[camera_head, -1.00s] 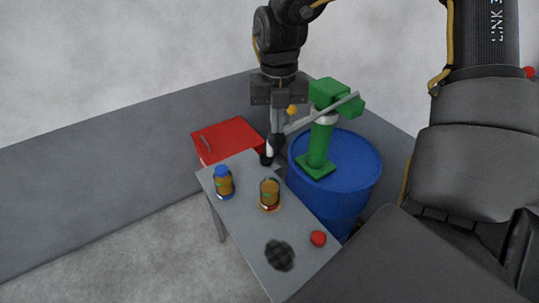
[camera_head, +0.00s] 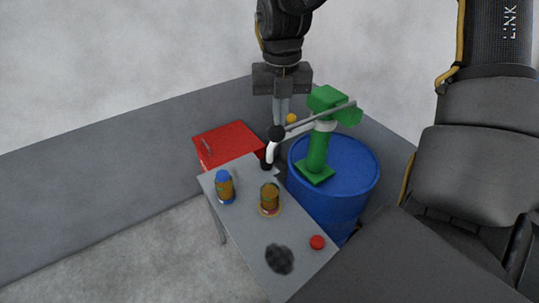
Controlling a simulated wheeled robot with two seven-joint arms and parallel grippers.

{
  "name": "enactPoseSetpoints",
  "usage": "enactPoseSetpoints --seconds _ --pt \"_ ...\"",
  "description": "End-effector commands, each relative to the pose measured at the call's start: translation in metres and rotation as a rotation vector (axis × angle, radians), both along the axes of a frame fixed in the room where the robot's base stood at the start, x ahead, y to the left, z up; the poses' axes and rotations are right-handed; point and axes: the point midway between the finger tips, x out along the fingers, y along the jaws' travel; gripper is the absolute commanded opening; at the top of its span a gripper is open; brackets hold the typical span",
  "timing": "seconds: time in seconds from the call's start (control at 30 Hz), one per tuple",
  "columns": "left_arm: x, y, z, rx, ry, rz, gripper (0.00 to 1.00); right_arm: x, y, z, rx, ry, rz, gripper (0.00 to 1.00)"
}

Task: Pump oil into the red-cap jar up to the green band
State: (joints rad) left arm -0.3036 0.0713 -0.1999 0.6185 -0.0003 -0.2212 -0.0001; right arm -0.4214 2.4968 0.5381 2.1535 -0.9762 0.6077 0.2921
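The amber jar (camera_head: 270,198) with a reddish base stands open on the grey table; its oil level against the green band is too small to read. A red cap (camera_head: 317,242) lies on the table front right of it. A green hand pump (camera_head: 318,145) stands on a blue drum (camera_head: 336,195), with a grey lever (camera_head: 335,112) reaching left. My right gripper (camera_head: 281,122) points down at the lever's left end, by a black knob (camera_head: 276,133); its fingers look closed there, contact partly hidden. A white, black-ended piece (camera_head: 270,153) is below the knob. My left gripper is out of view.
A blue-capped jar (camera_head: 225,187) stands left on the table (camera_head: 240,222). A dark fuzzy lump (camera_head: 279,259) lies near the front. A red box (camera_head: 228,142) is behind the table. A grey wall (camera_head: 110,165) runs behind.

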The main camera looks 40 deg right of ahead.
Motion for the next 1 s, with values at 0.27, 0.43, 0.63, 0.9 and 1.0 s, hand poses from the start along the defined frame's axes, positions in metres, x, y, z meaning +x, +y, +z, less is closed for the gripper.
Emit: enactPoseSetpoints --seconds 0.27,0.43,0.63,0.9,1.0 --pt "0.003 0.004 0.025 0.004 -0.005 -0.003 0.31 0.0 -0.003 0.034 -0.002 -0.001 0.0 0.0" --pt "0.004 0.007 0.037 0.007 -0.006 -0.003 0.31 0.0 -0.005 0.052 -0.002 -0.001 0.0 0.0" --pt "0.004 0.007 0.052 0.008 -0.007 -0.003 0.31 0.0 -0.007 0.074 -0.001 -0.001 0.001 0.0" --pt "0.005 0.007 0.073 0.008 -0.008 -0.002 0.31 -0.001 -0.01 0.103 0.0 -0.002 -0.001 0.0" --pt "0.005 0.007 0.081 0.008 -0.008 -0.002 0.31 -0.001 -0.011 0.113 -0.001 -0.001 -0.001 0.0"
